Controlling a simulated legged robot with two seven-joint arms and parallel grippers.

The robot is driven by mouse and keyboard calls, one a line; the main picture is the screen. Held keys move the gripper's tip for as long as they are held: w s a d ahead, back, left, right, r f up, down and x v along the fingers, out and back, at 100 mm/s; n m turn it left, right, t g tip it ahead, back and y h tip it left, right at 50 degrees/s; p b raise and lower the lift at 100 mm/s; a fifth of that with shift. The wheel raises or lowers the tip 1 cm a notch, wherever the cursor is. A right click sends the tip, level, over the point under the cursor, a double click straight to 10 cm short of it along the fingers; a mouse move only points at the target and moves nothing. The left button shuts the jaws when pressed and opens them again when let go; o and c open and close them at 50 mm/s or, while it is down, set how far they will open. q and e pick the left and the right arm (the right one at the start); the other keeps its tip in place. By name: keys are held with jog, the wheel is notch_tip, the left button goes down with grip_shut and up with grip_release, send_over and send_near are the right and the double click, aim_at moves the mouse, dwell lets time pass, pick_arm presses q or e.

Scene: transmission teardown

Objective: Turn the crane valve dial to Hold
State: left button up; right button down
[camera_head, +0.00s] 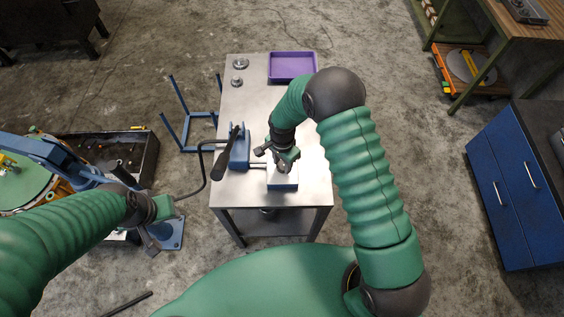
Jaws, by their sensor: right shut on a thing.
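A blue box with a pale top (283,186) sits on the metal table, joined by a short rod to a blue pump unit (239,150) with a black lever. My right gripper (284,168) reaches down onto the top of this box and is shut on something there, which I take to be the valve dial. The gripper covers the dial, so its pointer and markings cannot be read. My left gripper (153,236) hangs at the lower left, beside the blue crane's base (170,232), away from the box. Its fingers are too small and dark to judge.
The metal table (250,98) carries a purple tray (292,66) and two small round metal parts (240,63) at its far end. A dark hose (207,178) runs left from the pump toward the blue crane (60,158). A blue cabinet (505,190) stands right.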

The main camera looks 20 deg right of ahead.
jog(key=shift+w, duration=0.1)
jog(key=shift+n, duration=0.7)
jog(key=shift+d+n+b, duration=0.1)
jog(key=shift+n+b, duration=0.25)
jog(key=shift+n, duration=0.45)
jog(key=n, duration=0.2)
jog(key=shift+n, duration=0.3)
jog(key=n+b, duration=0.1)
jog(key=n, duration=0.2)
jog(key=shift+n, duration=0.3)
jog(key=n, duration=0.4)
jog(key=shift+w+r+n, duration=0.1)
jog(key=shift+n, duration=2.3)
